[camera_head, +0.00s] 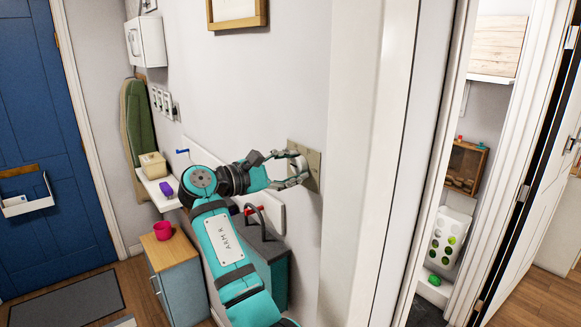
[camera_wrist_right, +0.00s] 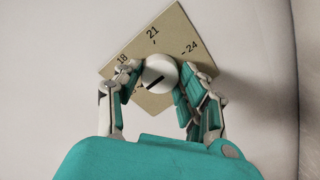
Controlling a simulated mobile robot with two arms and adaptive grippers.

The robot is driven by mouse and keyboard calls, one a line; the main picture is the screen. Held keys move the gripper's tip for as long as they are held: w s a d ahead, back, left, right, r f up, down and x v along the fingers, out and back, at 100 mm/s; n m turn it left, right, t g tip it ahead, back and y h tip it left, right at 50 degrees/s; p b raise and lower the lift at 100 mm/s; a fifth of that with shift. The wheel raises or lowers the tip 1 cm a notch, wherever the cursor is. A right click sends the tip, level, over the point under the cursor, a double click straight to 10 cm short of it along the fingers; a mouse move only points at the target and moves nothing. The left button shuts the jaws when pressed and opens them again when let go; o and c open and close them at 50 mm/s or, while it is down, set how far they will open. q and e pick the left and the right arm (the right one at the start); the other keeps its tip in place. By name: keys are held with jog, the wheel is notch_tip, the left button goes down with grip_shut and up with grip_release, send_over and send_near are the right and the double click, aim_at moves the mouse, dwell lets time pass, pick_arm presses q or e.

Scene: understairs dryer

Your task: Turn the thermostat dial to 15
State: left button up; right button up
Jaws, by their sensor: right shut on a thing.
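The thermostat is a tan square plate (camera_head: 315,158) on the wall, left of the white door frame. In the right wrist view the plate (camera_wrist_right: 166,40) looks turned like a diamond and carries the printed numbers 18, 21 and 24. Its dial (camera_wrist_right: 160,72) is a round white knob with a short black mark slanting down to the left. The fingers hide the plate's lower left and lower right, so a 15 cannot be read clearly. My right gripper (camera_head: 297,169) is shut on the dial, with fingers on both sides. My left gripper is not in view.
Below my right arm stand a grey-topped teal cabinet (camera_head: 274,250) and a wooden-topped unit (camera_head: 169,250) with a pink mug (camera_head: 163,231). A white shelf (camera_head: 155,188) holds a box and a purple item. The door frame (camera_head: 365,150) stands close right of the thermostat.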

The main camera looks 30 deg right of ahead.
jog(key=shift+r, duration=0.1)
jog(key=o, duration=1.2)
jog(key=shift+d, duration=0.1)
jog(key=a, duration=1.2)
jog(key=shift+s+r, duration=0.2)
jog(key=shift+r, duration=0.1)
